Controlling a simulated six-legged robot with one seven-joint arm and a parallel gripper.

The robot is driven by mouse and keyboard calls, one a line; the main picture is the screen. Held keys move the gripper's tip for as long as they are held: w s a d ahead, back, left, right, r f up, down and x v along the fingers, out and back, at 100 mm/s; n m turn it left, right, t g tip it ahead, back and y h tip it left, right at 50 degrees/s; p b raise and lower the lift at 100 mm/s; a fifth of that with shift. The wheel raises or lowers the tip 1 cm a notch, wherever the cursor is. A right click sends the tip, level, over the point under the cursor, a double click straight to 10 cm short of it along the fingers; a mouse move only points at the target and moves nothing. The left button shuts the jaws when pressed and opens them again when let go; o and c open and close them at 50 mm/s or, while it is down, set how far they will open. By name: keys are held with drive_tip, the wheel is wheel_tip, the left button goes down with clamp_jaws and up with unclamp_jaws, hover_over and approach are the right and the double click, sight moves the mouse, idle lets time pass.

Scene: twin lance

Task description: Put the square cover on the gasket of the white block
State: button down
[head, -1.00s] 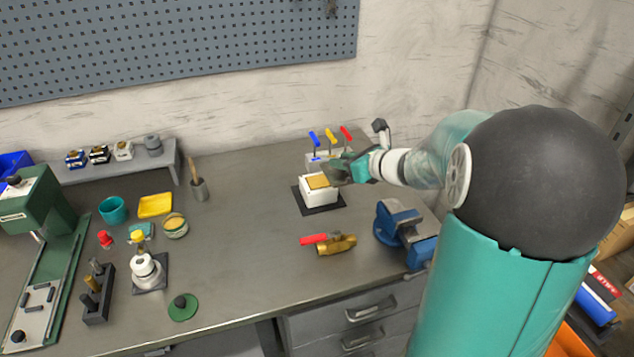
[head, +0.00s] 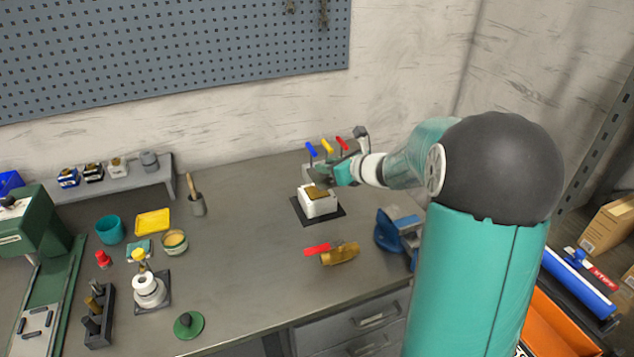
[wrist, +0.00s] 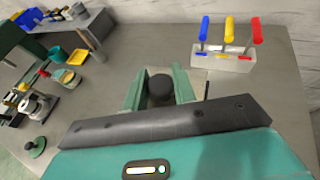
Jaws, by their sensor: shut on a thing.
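The white block (head: 318,206) stands on a dark square mat towards the back of the bench. A brown-gold square area (head: 315,192), apparently the gasket, shows on its top. My gripper (head: 322,176) is just above and behind the block's top in the head view. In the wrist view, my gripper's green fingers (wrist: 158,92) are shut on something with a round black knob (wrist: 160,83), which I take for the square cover. Its plate is mostly hidden, and I cannot tell whether it touches the block. The block is hidden in the wrist view.
A grey block with blue, yellow and red levers (wrist: 225,62) stands close behind my gripper. A brass valve with a red handle (head: 338,253) lies in front, and a blue vise (head: 392,232) is to the right. Bench left of the block is fairly clear.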

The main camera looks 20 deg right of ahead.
drive_tip(key=w+f, duration=0.6)
drive_tip(key=w, duration=0.1)
drive_tip(key=shift+a+f, duration=0.25)
drive_tip(key=shift+a, duration=0.1)
drive_tip(key=shift+w+f, duration=0.15)
drive_tip(key=shift+f, duration=1.5)
drive_tip(key=c, duration=1.1)
unclamp_jaws()
drive_tip(key=shift+f, duration=0.2)
drive_tip(key=shift+c, duration=0.2)
